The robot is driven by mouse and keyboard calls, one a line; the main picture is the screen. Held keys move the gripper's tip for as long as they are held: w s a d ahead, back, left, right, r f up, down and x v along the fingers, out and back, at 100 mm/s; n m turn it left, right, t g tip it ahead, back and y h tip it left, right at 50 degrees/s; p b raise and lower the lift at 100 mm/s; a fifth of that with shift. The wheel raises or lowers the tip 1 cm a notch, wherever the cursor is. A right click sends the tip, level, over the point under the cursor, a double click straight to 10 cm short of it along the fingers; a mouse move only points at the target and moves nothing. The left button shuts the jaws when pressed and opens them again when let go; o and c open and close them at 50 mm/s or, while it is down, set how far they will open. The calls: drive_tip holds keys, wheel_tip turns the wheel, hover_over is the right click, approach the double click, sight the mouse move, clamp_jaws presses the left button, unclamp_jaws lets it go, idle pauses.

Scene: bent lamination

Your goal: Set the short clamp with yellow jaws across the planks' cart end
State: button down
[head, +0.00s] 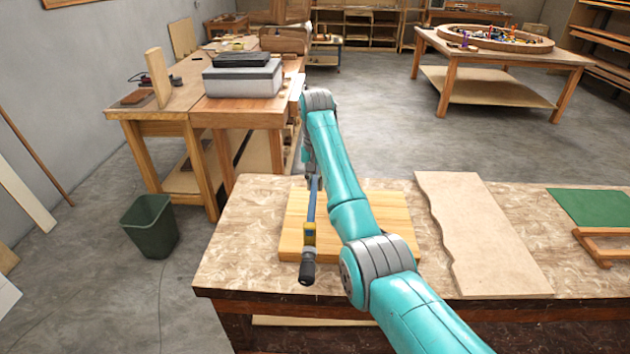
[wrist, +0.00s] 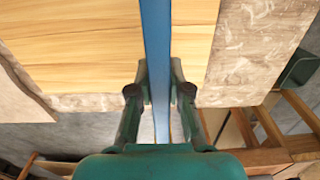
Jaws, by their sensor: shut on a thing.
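The short clamp (head: 311,206) has a blue bar, a yellow jaw near its front end and a black handle at the front. My gripper (wrist: 159,92) is shut on its blue bar (wrist: 156,40); in the head view my arm mostly hides the gripper. The pale wooden planks (head: 392,208) lie flat together on the near bench. The clamp runs front to back over their left part, its handle past their front edge. In the wrist view the planks (wrist: 80,45) pass under the bar. I cannot tell whether the jaws touch the wood. The clamp's far end is hidden.
The near bench (head: 240,230) has a marbled top. A wavy-edged board (head: 480,235) lies right of the planks, and a green panel (head: 590,206) farther right. A green bin (head: 151,226) stands on the floor at left. A workbench with a grey case (head: 243,80) stands behind.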

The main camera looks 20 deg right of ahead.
drive_tip(key=shift+f, duration=0.25)
idle(0.3)
drive_tip(key=shift+f, duration=4.15)
drive_tip(key=c, duration=1)
unclamp_jaws()
drive_tip(key=shift+r, duration=3.75)
drive_tip(key=shift+r, duration=0.1)
